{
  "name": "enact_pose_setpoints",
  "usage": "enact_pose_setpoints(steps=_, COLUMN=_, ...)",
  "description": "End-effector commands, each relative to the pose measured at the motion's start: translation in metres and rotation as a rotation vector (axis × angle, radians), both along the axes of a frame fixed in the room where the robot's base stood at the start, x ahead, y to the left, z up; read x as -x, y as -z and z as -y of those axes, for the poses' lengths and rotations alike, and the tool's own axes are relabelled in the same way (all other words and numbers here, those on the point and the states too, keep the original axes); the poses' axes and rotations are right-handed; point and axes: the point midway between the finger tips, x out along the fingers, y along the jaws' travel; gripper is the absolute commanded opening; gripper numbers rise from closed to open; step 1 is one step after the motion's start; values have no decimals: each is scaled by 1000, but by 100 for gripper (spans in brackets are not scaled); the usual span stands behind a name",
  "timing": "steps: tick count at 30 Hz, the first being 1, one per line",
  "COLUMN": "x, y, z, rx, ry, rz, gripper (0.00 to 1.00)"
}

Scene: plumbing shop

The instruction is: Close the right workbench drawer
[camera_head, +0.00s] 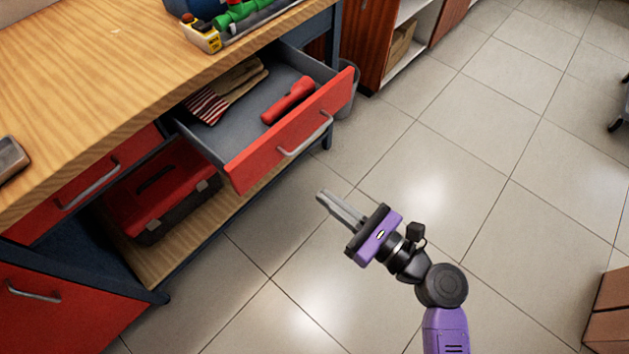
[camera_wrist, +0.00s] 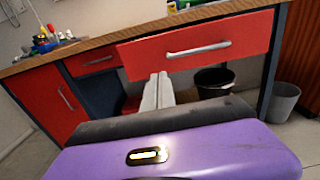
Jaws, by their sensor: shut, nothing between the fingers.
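The right workbench drawer (camera_head: 292,135) is pulled open, with a red front, a grey inside and a silver bar handle (camera_head: 306,136). A red flashlight (camera_head: 288,100) and striped work gloves (camera_head: 222,94) lie in it. In the wrist view the drawer front (camera_wrist: 236,43) and its handle (camera_wrist: 197,50) face me, slightly tilted in the picture. My gripper (camera_head: 322,198) is shut and empty, in front of the drawer and apart from it in the head view. Its fingers (camera_wrist: 158,91) show below the drawer front in the wrist view.
The wooden workbench top (camera_head: 95,70) bears several tools. A red toolbox (camera_head: 160,195) sits on the shelf below. A left drawer (camera_head: 90,185) is shut. A grey bin (camera_wrist: 283,98) and a black bucket (camera_wrist: 214,80) stand on the floor. The tiled floor (camera_head: 430,170) is clear before the bench.

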Motion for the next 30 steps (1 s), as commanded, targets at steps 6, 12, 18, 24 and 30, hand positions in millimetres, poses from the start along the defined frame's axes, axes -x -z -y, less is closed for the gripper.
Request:
enact_pose_setpoints(steps=6, x=-23, y=0, z=-31, rx=2, ry=-4, rz=5, gripper=0)
enact_pose_setpoints(steps=12, x=-48, y=0, z=-63, rx=4, ry=-3, rz=5, gripper=0)
enact_pose_setpoints(steps=18, x=-67, y=0, z=-88, rx=4, ry=-1, rz=3, gripper=0)
enact_pose_setpoints(steps=24, x=-78, y=1, z=-100, rx=4, ry=1, rz=3, gripper=0)
enact_pose_setpoints(steps=30, x=-80, y=0, z=-103, rx=4, ry=1, rz=4, gripper=0)
